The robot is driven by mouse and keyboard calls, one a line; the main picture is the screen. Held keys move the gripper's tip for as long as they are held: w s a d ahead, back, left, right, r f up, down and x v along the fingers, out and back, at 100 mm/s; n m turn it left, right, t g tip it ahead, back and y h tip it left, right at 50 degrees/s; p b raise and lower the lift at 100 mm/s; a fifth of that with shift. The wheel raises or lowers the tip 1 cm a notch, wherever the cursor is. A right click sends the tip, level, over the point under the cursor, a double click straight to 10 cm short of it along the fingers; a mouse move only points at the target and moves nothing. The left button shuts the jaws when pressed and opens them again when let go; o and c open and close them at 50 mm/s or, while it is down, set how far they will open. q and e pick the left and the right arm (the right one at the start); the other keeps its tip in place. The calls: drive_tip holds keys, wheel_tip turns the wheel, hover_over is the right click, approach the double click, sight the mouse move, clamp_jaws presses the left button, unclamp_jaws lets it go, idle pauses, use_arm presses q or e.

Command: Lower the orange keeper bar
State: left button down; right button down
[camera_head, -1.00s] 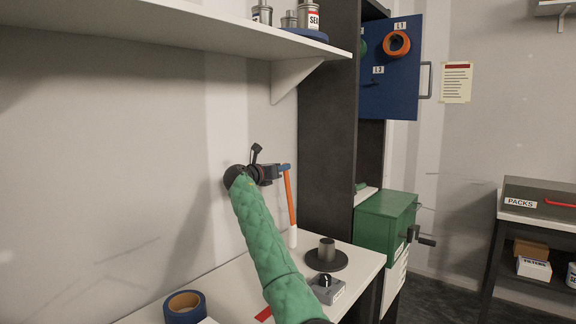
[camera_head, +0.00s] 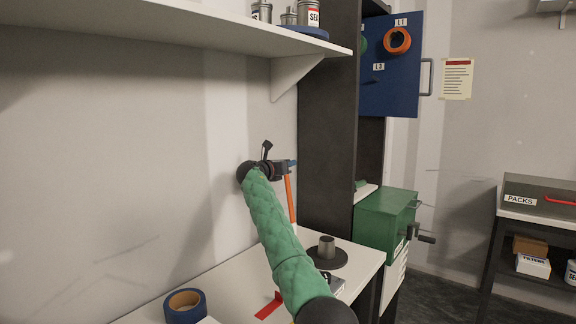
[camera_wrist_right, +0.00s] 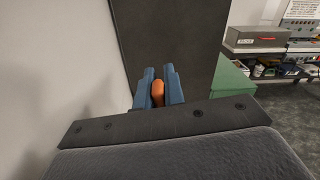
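The orange keeper bar (camera_head: 289,200) stands nearly upright, tilted slightly, above the white bench at the foot of the dark post. A short white piece shows at its lower end, partly hidden by my green right arm. My right gripper (camera_head: 290,164) is at the bar's top end. In the right wrist view the bar's rounded orange end (camera_wrist_right: 157,92) sits between the two blue fingers, which lie close against it on both sides, so the gripper (camera_wrist_right: 160,88) looks shut on it. My left gripper is not in view.
A grey cylinder on a dark round base (camera_head: 327,248) stands right of the bar. A green box with a crank (camera_head: 386,226) is beyond it. A blue tape roll (camera_head: 185,305) and a red strip (camera_head: 269,306) lie on the bench. A shelf (camera_head: 200,28) overhangs the wall.

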drive_tip(key=shift+d, duration=0.1)
